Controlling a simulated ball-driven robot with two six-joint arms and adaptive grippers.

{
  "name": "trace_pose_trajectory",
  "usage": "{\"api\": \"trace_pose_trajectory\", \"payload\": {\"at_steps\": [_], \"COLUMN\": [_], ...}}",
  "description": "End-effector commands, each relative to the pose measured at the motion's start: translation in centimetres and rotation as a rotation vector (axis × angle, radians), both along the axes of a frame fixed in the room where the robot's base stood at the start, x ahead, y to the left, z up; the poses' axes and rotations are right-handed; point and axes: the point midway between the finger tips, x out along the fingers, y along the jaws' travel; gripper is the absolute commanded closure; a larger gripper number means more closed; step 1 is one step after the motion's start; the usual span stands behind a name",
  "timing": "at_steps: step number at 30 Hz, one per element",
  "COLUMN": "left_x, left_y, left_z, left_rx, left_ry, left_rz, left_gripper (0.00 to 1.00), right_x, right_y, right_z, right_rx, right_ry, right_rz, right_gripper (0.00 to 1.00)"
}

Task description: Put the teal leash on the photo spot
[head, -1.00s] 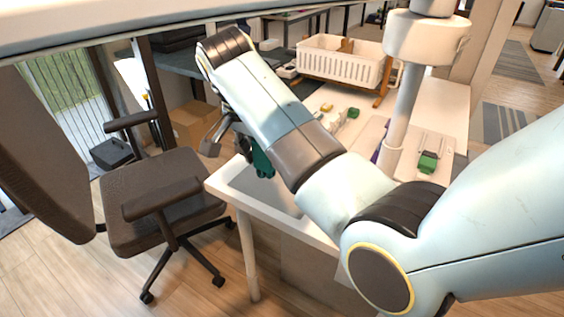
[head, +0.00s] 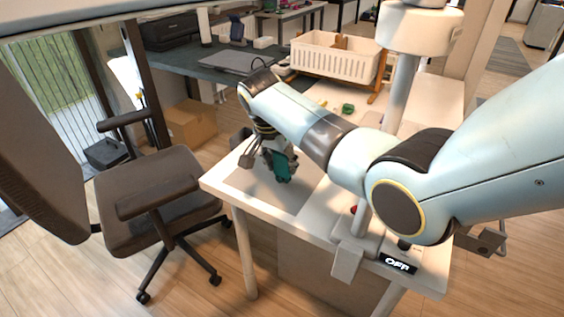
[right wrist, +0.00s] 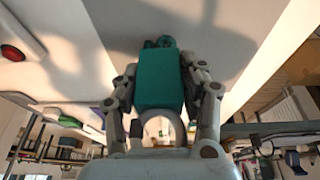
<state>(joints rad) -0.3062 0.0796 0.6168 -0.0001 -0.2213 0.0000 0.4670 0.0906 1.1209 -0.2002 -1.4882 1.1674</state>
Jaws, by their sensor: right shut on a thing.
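The teal leash (head: 282,167) is a compact teal block held in my right gripper (head: 271,156), over the table's left end. In the right wrist view the leash (right wrist: 160,80) sits between the two fingers of my right gripper (right wrist: 160,95), which are shut on its sides. A flat grey rectangle (head: 250,184) on the white table lies below the leash and looks like the photo spot. I cannot tell whether the leash touches it. My left gripper is not in view.
The white table (head: 225,191) has a red button (head: 355,209) and an OFF sign (head: 398,264) near its front edge. A white crate (head: 335,57) stands at the back. A brown office chair (head: 150,190) stands left of the table. My right arm hides part of the tabletop.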

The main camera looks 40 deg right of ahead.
Motion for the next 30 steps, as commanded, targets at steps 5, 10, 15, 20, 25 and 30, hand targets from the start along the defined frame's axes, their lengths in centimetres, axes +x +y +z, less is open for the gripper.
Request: {"api": "trace_pose_trajectory", "payload": {"at_steps": [5,10,15,20,25,30], "left_x": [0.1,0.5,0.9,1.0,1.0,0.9], "left_y": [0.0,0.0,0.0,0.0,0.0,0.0], "left_z": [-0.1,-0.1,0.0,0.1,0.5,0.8], "left_rx": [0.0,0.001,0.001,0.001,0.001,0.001], "left_ry": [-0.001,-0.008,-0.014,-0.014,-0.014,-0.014], "left_rz": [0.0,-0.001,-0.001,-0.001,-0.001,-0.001], "left_gripper": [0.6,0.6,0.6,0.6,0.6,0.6], "right_x": [0.0,0.0,0.0,0.0,-0.1,-0.4], "right_y": [0.0,0.0,0.0,0.0,0.7,1.8], "right_z": [-0.3,-0.2,-0.2,0.1,2.3,6.2], "right_rx": [0.0,0.0,0.0,0.0,0.001,0.0], "right_ry": [0.0,0.0,0.001,0.0,-0.002,-0.005], "right_rz": [0.0,0.001,0.001,0.001,0.002,0.002], "right_gripper": [0.89,0.38,0.35,0.35,0.35,0.35]}}
